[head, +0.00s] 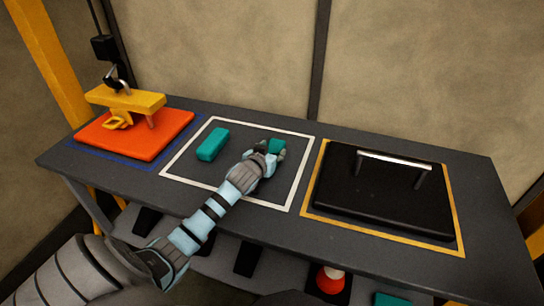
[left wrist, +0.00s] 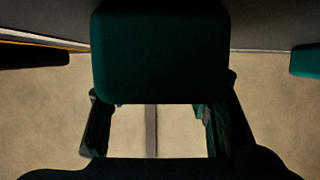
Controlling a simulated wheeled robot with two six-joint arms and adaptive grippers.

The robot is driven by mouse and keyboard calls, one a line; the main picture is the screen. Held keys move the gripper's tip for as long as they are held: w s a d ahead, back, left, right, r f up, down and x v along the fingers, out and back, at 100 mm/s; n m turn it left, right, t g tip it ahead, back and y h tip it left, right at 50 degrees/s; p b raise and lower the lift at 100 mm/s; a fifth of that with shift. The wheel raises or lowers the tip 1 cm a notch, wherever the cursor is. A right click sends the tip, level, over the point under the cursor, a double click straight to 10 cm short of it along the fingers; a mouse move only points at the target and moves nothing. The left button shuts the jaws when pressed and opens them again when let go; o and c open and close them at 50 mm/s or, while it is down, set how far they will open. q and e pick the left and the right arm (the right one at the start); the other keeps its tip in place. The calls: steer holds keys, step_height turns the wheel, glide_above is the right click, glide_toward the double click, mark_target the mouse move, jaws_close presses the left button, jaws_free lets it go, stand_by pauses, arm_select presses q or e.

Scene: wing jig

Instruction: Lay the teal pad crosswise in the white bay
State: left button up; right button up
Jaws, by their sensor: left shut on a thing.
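The white bay (head: 185,182) is a white outlined rectangle in the middle of the dark table. One teal pad (head: 212,143) lies in its left part, long side running front to back. My left gripper (head: 268,148) is over the bay's right rear part, shut on a second teal pad (head: 277,146). The gripper covers much of this held pad in the head view. In the left wrist view the held pad (left wrist: 160,50) fills the top middle between the fingers. I cannot tell whether it touches the table. The other pad (left wrist: 306,62) shows at the right edge there.
An orange plate (head: 135,136) with a yellow clamp-like fixture (head: 125,97) stands in the blue bay at left. A black plate with a metal handle (head: 394,160) fills the yellow bay at right. A red and white object (head: 330,279) is below the table's front edge.

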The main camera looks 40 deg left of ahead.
arm_select(q)
steer(key=o, duration=1.1)
arm_select(e)
steer(key=shift+w+d+r, duration=0.1)
steer(key=shift+w+d, duration=0.05)
steer(key=shift+d, duration=0.2)
steer(key=shift+a, duration=0.15)
arm_select(q)
steer(key=shift+s+d+r+p, duration=0.1)
steer(key=shift+s+r+p, duration=0.1)
steer(key=shift+p, duration=0.1)
steer(key=p+v, duration=0.4)
steer(key=v, duration=0.6)
steer(key=shift+s+r, duration=0.2)
steer(key=shift+s, duration=0.05)
steer(key=shift+s+d+r, duration=0.1)
steer(key=shift+s+d, duration=0.1)
steer(key=shift+s, duration=0.25)
arm_select(e)
steer(key=r, duration=0.3)
steer(key=a+r, duration=0.1)
steer(key=shift+s+r, duration=0.15)
steer(key=shift+s, duration=0.1)
steer(key=shift+d, duration=0.1)
